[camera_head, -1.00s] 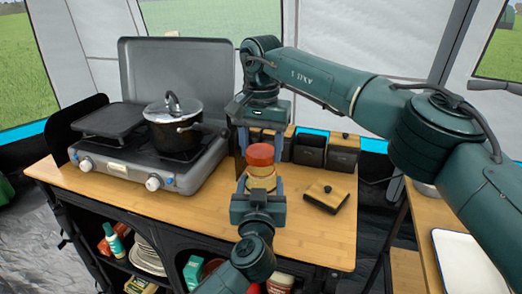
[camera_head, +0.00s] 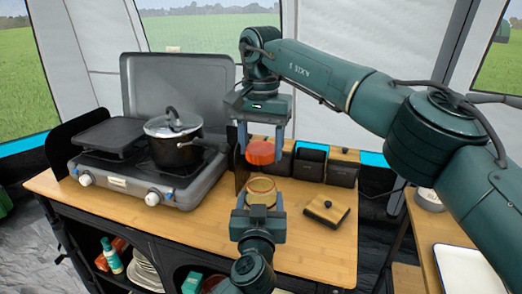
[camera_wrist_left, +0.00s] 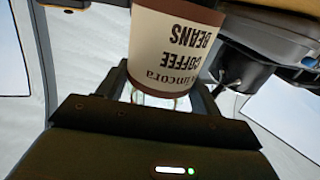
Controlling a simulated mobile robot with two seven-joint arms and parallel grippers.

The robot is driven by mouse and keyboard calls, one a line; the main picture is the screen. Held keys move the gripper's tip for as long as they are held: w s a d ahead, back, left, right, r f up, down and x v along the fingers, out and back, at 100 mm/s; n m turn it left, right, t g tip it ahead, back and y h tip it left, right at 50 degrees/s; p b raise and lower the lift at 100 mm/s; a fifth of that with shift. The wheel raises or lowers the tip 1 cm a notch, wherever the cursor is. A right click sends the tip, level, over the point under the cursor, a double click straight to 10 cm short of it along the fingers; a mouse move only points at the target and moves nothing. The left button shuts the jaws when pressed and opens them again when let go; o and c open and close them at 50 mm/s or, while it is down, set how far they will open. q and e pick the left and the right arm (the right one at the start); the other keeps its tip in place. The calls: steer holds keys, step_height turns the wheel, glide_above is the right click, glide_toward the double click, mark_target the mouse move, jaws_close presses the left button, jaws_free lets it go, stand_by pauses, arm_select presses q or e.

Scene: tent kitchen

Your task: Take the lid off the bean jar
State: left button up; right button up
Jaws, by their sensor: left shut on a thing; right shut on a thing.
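The bean jar (camera_head: 262,185) is in front of the stove at the counter's middle, with its round rim uncovered. My left gripper (camera_head: 261,203) comes from the front and is shut on the jar's body. The left wrist view shows the jar (camera_wrist_left: 172,45) close up, with a brown and cream "coffee beans" label, between the fingers. The red-orange lid (camera_head: 260,153) is apart from the jar, just above its rim. My right gripper (camera_head: 262,148) points down from above and is shut on the lid.
A stove (camera_head: 175,185) with a lidded pot (camera_head: 172,150) stands left. Black canisters (camera_head: 310,164) stand behind the jar. A dark square lid with a wooden top (camera_head: 326,210) lies on the counter to the right. The counter's front right (camera_head: 325,255) is clear.

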arm_select(q)
steer(key=o, duration=2)
steer(key=shift+c, duration=0.2)
